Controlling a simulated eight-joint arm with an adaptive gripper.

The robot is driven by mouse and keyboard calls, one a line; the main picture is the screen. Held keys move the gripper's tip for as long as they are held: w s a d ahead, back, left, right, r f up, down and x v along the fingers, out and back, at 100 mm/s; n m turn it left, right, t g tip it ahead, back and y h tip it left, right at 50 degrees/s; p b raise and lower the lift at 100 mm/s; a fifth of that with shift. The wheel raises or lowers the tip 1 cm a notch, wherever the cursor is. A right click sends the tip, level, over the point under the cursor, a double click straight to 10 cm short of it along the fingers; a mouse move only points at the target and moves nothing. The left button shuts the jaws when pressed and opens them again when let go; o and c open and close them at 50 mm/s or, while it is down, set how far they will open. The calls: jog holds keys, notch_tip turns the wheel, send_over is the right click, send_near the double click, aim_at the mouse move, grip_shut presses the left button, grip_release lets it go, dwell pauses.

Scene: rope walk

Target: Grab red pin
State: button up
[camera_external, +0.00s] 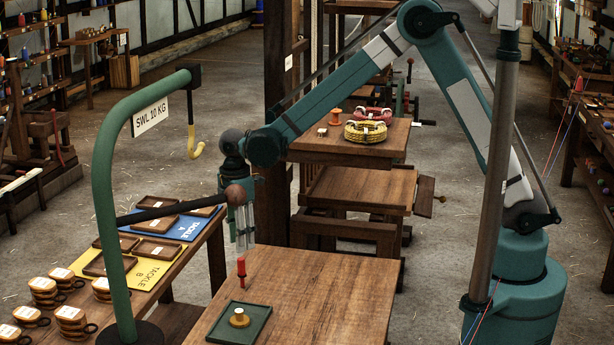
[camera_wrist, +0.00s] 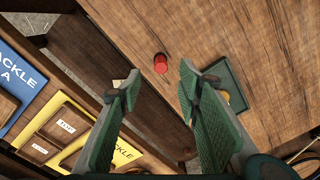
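The red pin (camera_external: 241,272) stands upright on the wooden table, just behind a dark green tray. In the wrist view the pin (camera_wrist: 160,63) shows near the table's left edge, beyond my fingertips. My gripper (camera_external: 243,243) hangs above the pin in the outside view, pointing down, with a gap between them. In the wrist view my gripper (camera_wrist: 158,88) is open, its two green-padded fingers well apart and nothing between them. The pin lies roughly in line with the gap between the fingers and apart from both.
The green tray (camera_external: 264,312) holds a round yellowish piece (camera_external: 240,318). A green post with a hook (camera_external: 195,146) and a dark ball-ended bar (camera_external: 236,195) stand close to my gripper. The bench at left bears blue (camera_external: 187,228) and yellow (camera_external: 143,274) tackle boards. The table's right part is clear.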

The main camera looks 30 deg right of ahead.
aim_at(241, 259)
jog(key=shift+f, duration=1.15)
jog(key=shift+f, duration=1.25)
jog(key=shift+f, duration=0.1)
jog(key=shift+s+f+b, duration=0.1)
jog(key=shift+f+b, duration=0.4)
jog(key=shift+f, duration=2)
jog(key=shift+c, duration=0.4)
jog(key=c, duration=0.9)
